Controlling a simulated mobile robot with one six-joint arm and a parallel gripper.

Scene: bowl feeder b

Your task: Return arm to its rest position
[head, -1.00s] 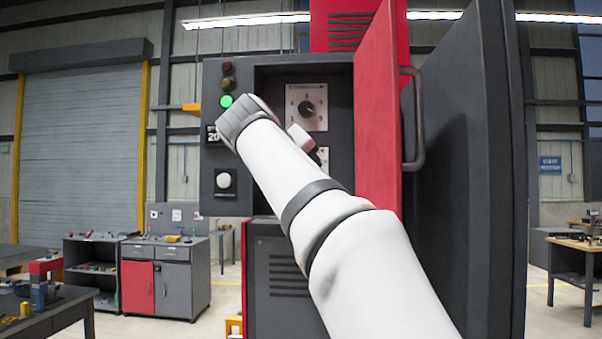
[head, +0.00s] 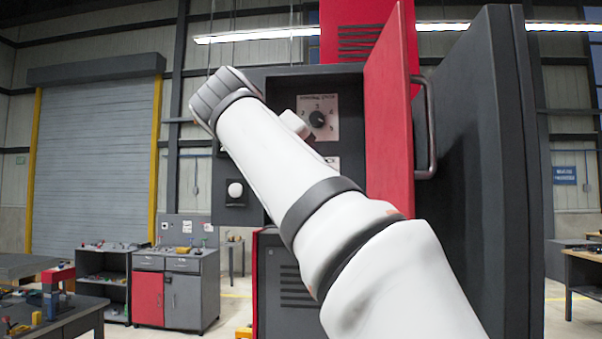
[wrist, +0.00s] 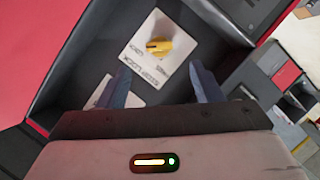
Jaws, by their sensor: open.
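My gripper (wrist: 164,85) is open and empty in the wrist view, with its two blue-grey fingers apart. Beyond the fingers, inside the dark open cabinet, a yellow knob (wrist: 158,47) sits on a white label plate (wrist: 165,68). In the head view my white arm reaches up and left across the cabinet front, and the gripper's fingers are hidden there. A dial plate with a dark round knob (head: 317,118) shows inside the cabinet, right of my arm. The red cabinet door (head: 388,120) stands open to the right of the recess.
The door's grey handle (head: 429,130) and a large dark panel (head: 490,170) stand close on the right. A white button (head: 236,190) is on the cabinet's left face. A workbench with a red door (head: 149,299) and a cluttered table (head: 80,318) stand at left.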

